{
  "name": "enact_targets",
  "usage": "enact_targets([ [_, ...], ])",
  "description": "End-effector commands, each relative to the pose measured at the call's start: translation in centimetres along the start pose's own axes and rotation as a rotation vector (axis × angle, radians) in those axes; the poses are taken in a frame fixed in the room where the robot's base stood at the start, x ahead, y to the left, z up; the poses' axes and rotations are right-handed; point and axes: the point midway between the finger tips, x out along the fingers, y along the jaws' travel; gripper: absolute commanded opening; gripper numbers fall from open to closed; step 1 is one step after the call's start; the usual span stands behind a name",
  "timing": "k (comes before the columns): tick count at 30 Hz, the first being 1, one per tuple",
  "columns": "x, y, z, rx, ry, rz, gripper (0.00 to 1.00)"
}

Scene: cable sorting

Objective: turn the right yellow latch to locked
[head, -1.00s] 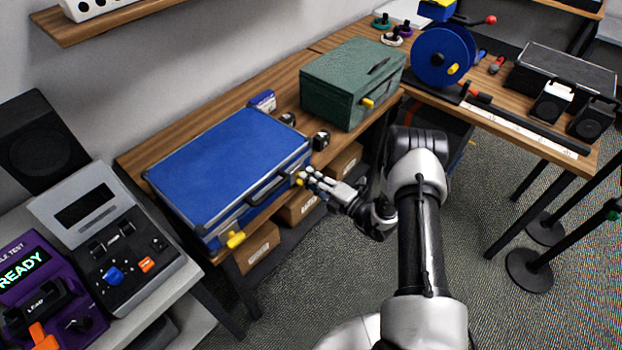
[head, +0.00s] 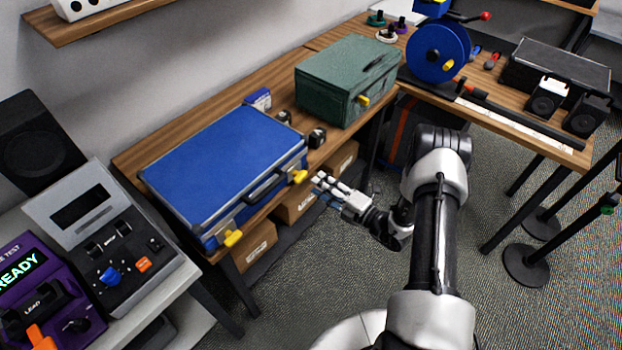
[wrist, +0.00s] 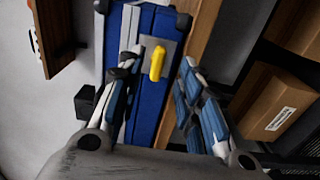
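The blue case (head: 225,165) lies shut on the wooden bench, with two yellow latches on its front side. The right yellow latch (head: 299,176) is near the case's right front corner. In the wrist view a yellow latch (wrist: 156,63) stands out from a grey plate, its handle nearly upright in the picture. The left yellow latch (head: 232,238) is near the front left corner. My gripper (head: 323,182) is just right of the right latch, apart from it. In the wrist view my gripper (wrist: 157,82) is open and empty, its fingers on either side of the latch in the picture.
A dark case handle (head: 265,188) sits between the latches. A green box (head: 335,85) with its own yellow latch stands farther back on the bench, with small dark objects (head: 316,137) between. Cardboard boxes (head: 255,245) are under the bench. Open floor lies right of my gripper.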

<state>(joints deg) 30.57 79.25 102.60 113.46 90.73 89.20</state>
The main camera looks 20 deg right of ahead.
Motion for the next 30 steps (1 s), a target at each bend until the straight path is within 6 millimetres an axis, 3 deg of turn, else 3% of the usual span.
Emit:
enact_targets([
  [3, -2.6, 0.0, 0.1, 0.002, -0.005, -0.001, 0.33],
  [10, -5.5, 0.0, 0.1, 0.000, -0.001, -0.001, 0.33],
  [30, -5.9, 0.3, -0.1, -0.010, 0.010, 0.000, 0.33],
])
